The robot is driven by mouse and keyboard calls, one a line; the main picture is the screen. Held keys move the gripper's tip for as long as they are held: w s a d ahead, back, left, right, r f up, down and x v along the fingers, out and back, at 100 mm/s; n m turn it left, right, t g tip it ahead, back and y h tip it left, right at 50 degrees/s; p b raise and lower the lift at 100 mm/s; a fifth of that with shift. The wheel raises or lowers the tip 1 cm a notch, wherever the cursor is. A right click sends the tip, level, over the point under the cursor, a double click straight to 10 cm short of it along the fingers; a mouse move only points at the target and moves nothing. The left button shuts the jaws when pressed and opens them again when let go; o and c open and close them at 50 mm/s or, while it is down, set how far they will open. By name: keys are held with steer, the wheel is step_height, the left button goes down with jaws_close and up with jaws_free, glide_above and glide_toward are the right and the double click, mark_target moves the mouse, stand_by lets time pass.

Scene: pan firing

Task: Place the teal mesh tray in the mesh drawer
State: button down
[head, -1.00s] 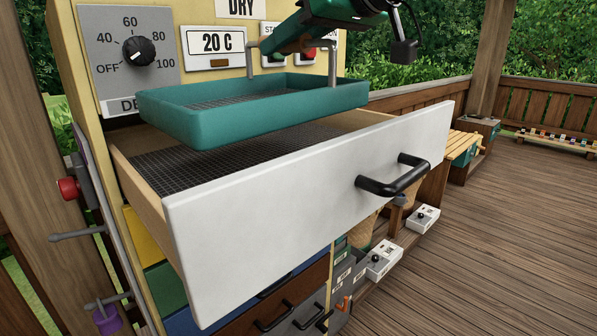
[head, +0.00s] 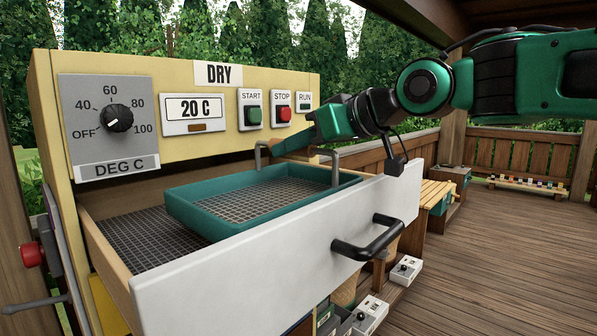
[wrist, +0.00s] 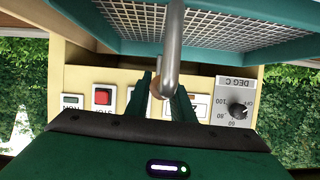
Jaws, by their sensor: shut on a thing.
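The teal mesh tray (head: 185,213) sits level within the opening of the pulled-out mesh drawer (head: 112,262), towards its right part. Its near lower side is partly hidden behind the drawer's white front; I cannot tell whether it rests on the drawer's dark mesh (head: 140,238). A grey hoop handle (head: 337,168) rises from the tray. My gripper (head: 284,147) is shut on this handle, above the tray. In the wrist view my gripper's fingers (wrist: 166,92) close around the grey handle (wrist: 173,40), with the tray (wrist: 235,62) beyond it at the top.
The drawer's white front (head: 270,255) with its black pull (head: 370,243) stands up along the near side. The cream dryer panel (head: 215,138) with a dial (head: 117,118) and buttons is close behind. Bare drawer mesh shows left of the tray.

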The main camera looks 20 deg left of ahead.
mark_target(294, 195)
steer(key=shift+f, duration=1.95)
steer(key=shift+f, duration=0.4)
steer(key=shift+f, duration=0.2)
steer(key=c, duration=1.5)
jaws_free()
steer(key=shift+c, duration=0.2)
steer(key=shift+r, duration=0.15)
steer(key=v, duration=1.2)
steer(key=shift+r, duration=0.4)
